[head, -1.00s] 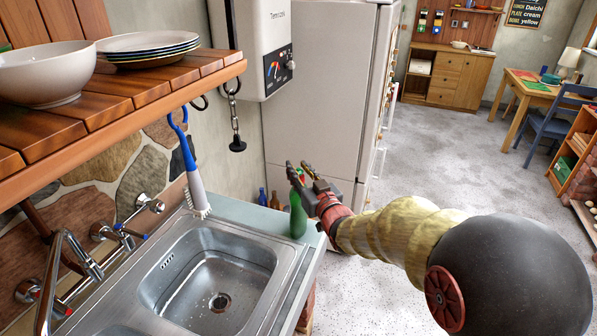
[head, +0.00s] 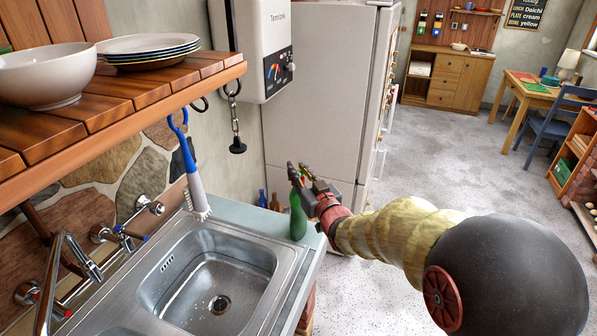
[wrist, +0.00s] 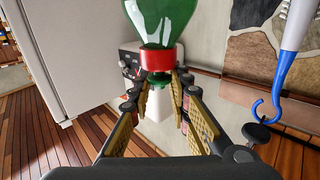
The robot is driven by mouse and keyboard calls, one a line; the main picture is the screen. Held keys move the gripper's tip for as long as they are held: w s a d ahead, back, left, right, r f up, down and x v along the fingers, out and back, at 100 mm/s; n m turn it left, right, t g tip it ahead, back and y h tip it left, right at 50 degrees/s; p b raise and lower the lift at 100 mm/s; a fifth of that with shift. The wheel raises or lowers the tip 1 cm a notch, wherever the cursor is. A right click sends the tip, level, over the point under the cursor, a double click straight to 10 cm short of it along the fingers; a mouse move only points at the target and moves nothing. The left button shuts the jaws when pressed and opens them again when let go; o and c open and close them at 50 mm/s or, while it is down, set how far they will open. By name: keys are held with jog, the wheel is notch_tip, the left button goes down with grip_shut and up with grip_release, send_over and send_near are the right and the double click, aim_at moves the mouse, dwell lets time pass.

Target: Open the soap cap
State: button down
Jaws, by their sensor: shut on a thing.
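The soap bottle is green (head: 298,218) and stands upright on the counter beside the sink's far right corner. In the wrist view, which is upside down, the green bottle (wrist: 162,18) is at the top, with its red cap (wrist: 157,58) below. My gripper (head: 303,174) is at the top of the bottle, reaching in from the right. In the wrist view my gripper (wrist: 164,80) has its fingertips closed in on the cap, one on each side. The fingers hide part of the cap in the head view.
The steel sink (head: 215,285) lies left of the bottle. Small bottles (head: 268,200) stand behind it by the fridge (head: 318,90). A blue-handled brush (head: 190,170) and a chain (head: 236,125) hang from the wooden shelf (head: 120,100). Open floor lies to the right.

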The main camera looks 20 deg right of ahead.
jog(key=shift+r, duration=0.7)
jog(key=c, duration=2)
grip_release()
jog(key=shift+o, duration=0.2)
jog(key=s+d, duration=0.1)
jog(key=s, duration=1.1)
jog(key=shift+d, duration=0.35)
jog(key=shift+w+f, duration=0.1)
